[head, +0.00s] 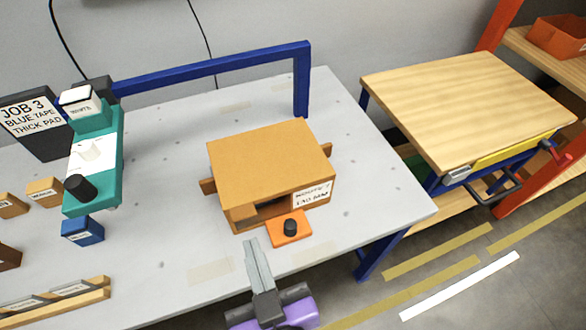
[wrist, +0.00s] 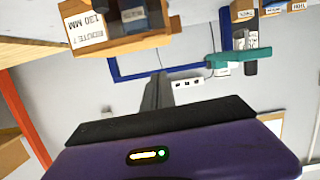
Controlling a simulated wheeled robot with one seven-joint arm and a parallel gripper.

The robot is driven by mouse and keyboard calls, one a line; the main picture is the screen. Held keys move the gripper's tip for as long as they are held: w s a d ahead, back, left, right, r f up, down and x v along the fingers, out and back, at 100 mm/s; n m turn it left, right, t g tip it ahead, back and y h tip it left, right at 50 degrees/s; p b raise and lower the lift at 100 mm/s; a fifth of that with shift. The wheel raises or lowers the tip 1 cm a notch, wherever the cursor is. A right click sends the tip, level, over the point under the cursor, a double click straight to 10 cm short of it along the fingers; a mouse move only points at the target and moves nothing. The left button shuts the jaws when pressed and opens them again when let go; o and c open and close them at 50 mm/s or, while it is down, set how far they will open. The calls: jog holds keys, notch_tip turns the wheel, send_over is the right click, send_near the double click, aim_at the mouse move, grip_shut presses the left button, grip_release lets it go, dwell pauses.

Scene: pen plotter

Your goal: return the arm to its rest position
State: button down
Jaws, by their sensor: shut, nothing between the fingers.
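My gripper (head: 256,262) shows at the bottom middle of the head view, its grey fingers together and empty. It is in front of the orange-brown wooden box (head: 268,165) on the grey table, close to the orange plate with a black knob (head: 290,227) at the box's front. In the wrist view the fingers of my gripper (wrist: 157,88) are also together, with nothing between them. The labelled box (wrist: 115,28) shows at the top of the wrist view. Most of my arm is out of view.
The grey table (head: 165,235) holds a teal device (head: 110,165), a blue block (head: 83,231) and wooden blocks at left. A blue frame (head: 215,66) spans the back. A wood-topped bench (head: 460,100) stands at right. Floor between is clear, with yellow and white stripes.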

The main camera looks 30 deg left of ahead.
jog(key=w+d+r+m+t+h, duration=0.2)
jog(key=d+m+t+h, duration=0.35)
jog(key=d, duration=1.25)
jog(key=s+d+f+m+h, duration=0.2)
jog(key=s+d, duration=0.4)
jog(key=d, duration=0.3)
jog(key=s+d+f+m+h, duration=0.3)
jog(key=s+d, duration=0.3)
jog(key=d, duration=0.3)
jog(key=shift+s+f+h, duration=0.35)
jog(key=shift+f+h, duration=0.3)
jog(key=shift+h, duration=0.1)
jog(key=shift+a, duration=0.2)
